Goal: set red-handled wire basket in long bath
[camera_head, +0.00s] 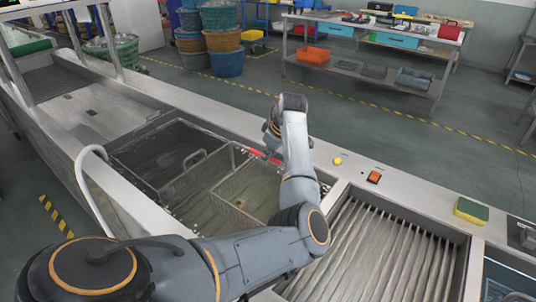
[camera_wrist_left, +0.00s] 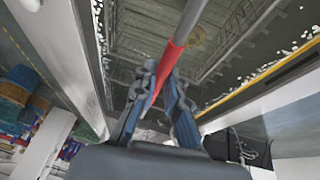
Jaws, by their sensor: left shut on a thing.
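The red-handled wire basket (camera_head: 246,190) is within the right part of the long bath (camera_head: 125,172), partly behind my left arm. I cannot tell whether it rests on the bottom. Its red handle (camera_head: 252,151) also shows in the left wrist view (camera_wrist_left: 173,57), running up between the fingers. My left gripper (camera_head: 269,156) is shut on this handle; its fingers also show in the left wrist view (camera_wrist_left: 160,95). My right gripper is not in view.
A ribbed drainboard (camera_head: 375,255) lies to the right. A red switch (camera_head: 374,177), a yellow knob (camera_head: 337,161) and a sponge (camera_head: 471,210) are on the metal rim.

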